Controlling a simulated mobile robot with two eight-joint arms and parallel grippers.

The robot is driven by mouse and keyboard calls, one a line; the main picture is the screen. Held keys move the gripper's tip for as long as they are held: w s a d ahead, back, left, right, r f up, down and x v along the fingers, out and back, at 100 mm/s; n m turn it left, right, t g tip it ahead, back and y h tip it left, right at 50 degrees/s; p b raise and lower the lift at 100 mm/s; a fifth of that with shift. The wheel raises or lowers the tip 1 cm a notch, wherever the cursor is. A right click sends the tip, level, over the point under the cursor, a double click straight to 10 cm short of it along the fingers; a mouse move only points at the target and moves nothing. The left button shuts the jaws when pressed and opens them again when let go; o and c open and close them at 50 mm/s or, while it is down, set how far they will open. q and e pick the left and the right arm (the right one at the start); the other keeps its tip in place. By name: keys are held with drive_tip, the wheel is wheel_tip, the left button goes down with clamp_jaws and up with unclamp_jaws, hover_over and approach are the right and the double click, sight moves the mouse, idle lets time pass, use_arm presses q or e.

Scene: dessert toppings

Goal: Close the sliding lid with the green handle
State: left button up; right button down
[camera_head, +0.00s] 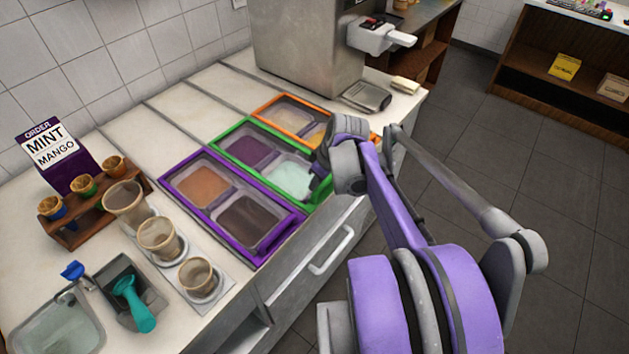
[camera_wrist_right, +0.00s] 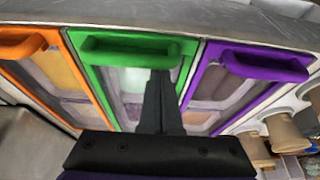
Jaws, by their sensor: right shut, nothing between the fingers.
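In the head view my gripper and arm hide that handle. My right gripper (camera_head: 320,187) is shut and empty, low over the front end of the green frame. In the wrist view its dark fingertips (camera_wrist_right: 160,78) reach close to the handle's inner side; I cannot tell whether they touch. My left gripper is out of view.
The purple lid (camera_head: 228,243) and orange lid (camera_head: 290,103) flank the green one closely. Cups (camera_head: 158,238) stand in a holder at the front left. A grey machine (camera_head: 305,50) stands at the back. A drawer handle (camera_head: 331,252) sits below the counter edge.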

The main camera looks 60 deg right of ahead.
drive_tip(key=w, duration=0.1)
drive_tip(key=w+r, duration=0.1)
drive_tip(key=w+r+p, duration=0.1)
drive_tip(key=shift+w+d, duration=0.2)
drive_tip(key=shift+w, duration=0.1)
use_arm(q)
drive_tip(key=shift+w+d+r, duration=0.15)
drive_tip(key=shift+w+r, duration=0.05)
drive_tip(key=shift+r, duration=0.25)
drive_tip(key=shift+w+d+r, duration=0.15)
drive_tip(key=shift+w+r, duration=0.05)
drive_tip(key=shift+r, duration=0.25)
use_arm(e)
drive_tip(key=v, duration=0.8)
drive_tip(key=shift+s+r, duration=0.2)
drive_tip(key=shift+r, duration=0.15)
use_arm(q)
drive_tip(key=shift+p, duration=0.3)
use_arm(e)
drive_tip(key=shift+a, duration=0.2)
